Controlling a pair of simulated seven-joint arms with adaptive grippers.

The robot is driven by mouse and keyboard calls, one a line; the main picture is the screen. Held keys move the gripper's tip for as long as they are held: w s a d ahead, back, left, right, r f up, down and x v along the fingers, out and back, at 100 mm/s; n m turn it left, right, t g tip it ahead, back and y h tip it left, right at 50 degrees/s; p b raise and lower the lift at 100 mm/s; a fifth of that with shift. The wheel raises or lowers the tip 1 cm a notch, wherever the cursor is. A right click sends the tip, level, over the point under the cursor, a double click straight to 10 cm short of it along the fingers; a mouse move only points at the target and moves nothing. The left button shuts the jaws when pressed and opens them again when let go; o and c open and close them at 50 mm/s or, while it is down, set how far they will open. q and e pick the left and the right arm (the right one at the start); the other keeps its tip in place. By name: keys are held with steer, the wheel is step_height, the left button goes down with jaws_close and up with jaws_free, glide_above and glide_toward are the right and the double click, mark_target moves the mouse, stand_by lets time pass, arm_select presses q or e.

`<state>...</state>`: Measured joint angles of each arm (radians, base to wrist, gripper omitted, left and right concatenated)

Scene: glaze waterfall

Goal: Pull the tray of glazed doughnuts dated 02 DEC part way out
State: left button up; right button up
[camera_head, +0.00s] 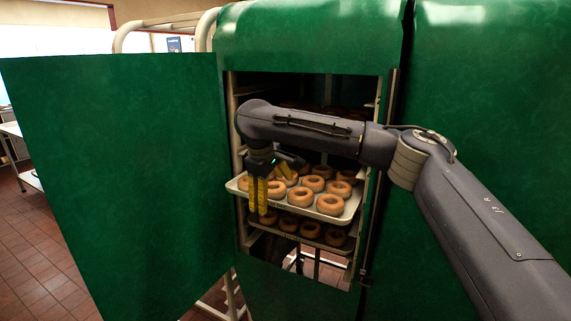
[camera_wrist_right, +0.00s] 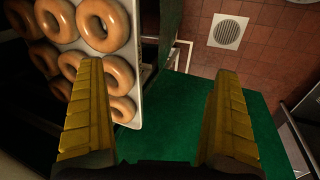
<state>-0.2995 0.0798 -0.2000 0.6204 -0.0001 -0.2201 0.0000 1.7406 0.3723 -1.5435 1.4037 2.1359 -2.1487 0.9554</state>
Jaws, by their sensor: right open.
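A pale tray (camera_head: 343,217) of glazed doughnuts (camera_head: 301,197) sits in the rack inside the green cover's opening, and its front edge stands farther out than the tray below. My right gripper (camera_head: 258,211) is open at the tray's front left, fingers pointing down across its front edge. In the right wrist view the gripper (camera_wrist_right: 160,68) has empty space between its fingers. The tray's edge (camera_wrist_right: 138,60) and doughnuts show beside the left finger there; contact cannot be told. No date label is readable. My left gripper is not in view.
A lower tray (camera_head: 322,242) of doughnuts is just beneath. A green door or cover flap (camera_head: 130,170) stands open at the left, and green cover (camera_head: 490,110) closes off the right. Tiled floor (camera_head: 40,255) is clear at lower left.

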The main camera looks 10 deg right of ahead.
mark_target(302, 197)
steer(key=s+d+r+t+h, duration=0.1)
steer(key=d+r, duration=0.3)
steer(key=r, duration=0.5)
steer(key=shift+s+d+h, duration=0.15)
steer(key=shift+s+h, duration=0.25)
steer(key=shift+f, duration=0.15)
steer(key=x, duration=1.7)
steer(key=shift+w, duration=0.25)
steer(key=shift+c, duration=0.4)
steer(key=shift+f, duration=0.1)
steer(key=c, duration=1.9)
steer(key=shift+c, duration=0.2)
